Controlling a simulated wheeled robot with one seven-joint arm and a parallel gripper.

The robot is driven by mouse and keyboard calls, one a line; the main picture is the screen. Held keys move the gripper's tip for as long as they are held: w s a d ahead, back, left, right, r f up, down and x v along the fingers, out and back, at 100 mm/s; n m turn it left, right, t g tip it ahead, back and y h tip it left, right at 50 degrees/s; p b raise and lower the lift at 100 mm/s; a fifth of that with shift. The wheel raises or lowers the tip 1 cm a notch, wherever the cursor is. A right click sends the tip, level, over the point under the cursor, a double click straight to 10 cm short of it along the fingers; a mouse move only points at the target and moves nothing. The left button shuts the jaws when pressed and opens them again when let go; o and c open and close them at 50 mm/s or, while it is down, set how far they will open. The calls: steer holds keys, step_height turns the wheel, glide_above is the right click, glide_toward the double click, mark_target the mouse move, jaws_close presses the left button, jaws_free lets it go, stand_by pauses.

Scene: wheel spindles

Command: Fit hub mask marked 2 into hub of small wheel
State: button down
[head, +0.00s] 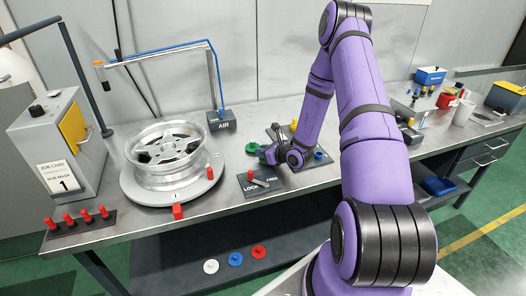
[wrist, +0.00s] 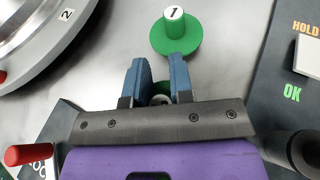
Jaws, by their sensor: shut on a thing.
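My gripper (head: 265,155) is low over the bench, right of the wheel. In the wrist view its blue fingers (wrist: 158,68) are shut on a small green piece (wrist: 161,88) with a pale round spot, mostly hidden; I cannot read any mark on it. A green hub mask marked 1 (wrist: 174,40) stands beyond the fingertips, stem up; a green mask (head: 252,146) also shows in the head view. The silver spoked wheel (head: 167,152) lies on a round grey turntable (head: 130,189). The wrist view shows a 2 label on the turntable's rim (wrist: 62,22).
A dark lockout plate (head: 274,184) with a red peg lies in front of my gripper. The job card (head: 64,180) reads hub mask 1. White, blue and red discs (head: 235,259) lie on the lower shelf. An AIR post (head: 221,120) stands behind. A HOLD/OK board (wrist: 285,75) lies right.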

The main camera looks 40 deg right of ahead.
steer(key=c, duration=1)
jaws_free()
